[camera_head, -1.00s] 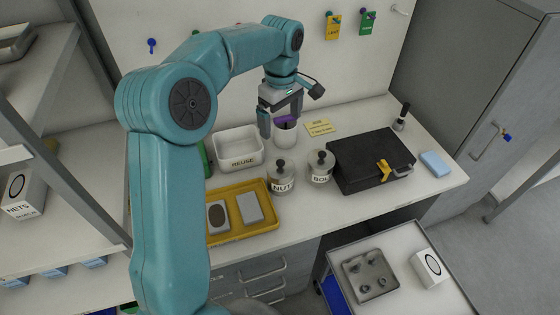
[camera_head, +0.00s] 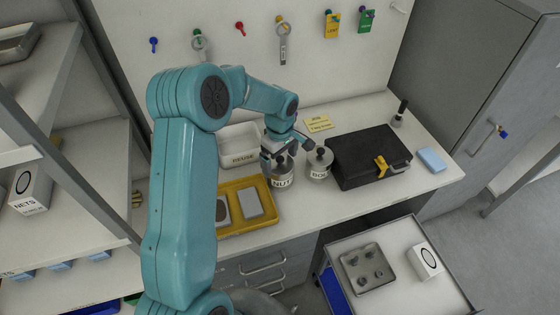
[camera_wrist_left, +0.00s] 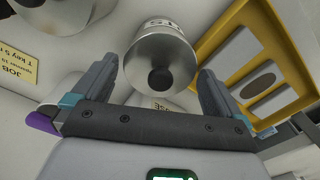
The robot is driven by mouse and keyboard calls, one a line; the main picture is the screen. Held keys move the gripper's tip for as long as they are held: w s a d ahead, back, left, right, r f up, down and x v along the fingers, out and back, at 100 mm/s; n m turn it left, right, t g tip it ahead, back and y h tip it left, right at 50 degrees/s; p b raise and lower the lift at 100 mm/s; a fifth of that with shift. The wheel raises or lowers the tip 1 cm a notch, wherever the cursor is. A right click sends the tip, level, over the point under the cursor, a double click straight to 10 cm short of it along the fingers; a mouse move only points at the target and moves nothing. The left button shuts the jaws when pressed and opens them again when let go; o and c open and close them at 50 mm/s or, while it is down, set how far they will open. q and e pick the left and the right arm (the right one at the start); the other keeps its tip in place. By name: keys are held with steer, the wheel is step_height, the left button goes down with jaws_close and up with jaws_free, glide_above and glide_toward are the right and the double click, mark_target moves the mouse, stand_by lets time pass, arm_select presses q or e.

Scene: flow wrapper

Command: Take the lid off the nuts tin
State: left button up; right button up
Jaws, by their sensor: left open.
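The nuts tin (camera_head: 282,182) stands upright on the bench, labelled NUT as far as I can read. Its grey lid is on and partly hidden by my left gripper (camera_head: 281,156), which is just above it. In the left wrist view the lid with its dark round knob (camera_wrist_left: 160,79) lies between the two spread fingers of the left gripper (camera_wrist_left: 158,70). The fingers are open, with a visible gap on both sides of the knob. My right gripper is not in view.
The bolts tin (camera_head: 319,165) stands close on the right, with a black case (camera_head: 352,176) beyond it. A yellow tray (camera_head: 240,228) lies at the left front. A white REUSE bin (camera_head: 238,158) is behind. A yellow note (camera_head: 318,123) lies at the back.

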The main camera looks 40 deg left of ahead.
mark_target(280, 158)
arm_select(q)
steer(key=shift+s+d, duration=0.1)
steer(key=shift+d, duration=0.05)
steer(key=c, duration=0.8)
steer(key=shift+r, duration=0.1)
steer(key=shift+w+r, duration=0.2)
steer(key=shift+r, duration=0.4)
step_height(280, 158, up, 19)
steer(key=shift+s+f+b, duration=0.1)
steer(key=shift+f+b, duration=0.05)
steer(key=shift+b, duration=0.65)
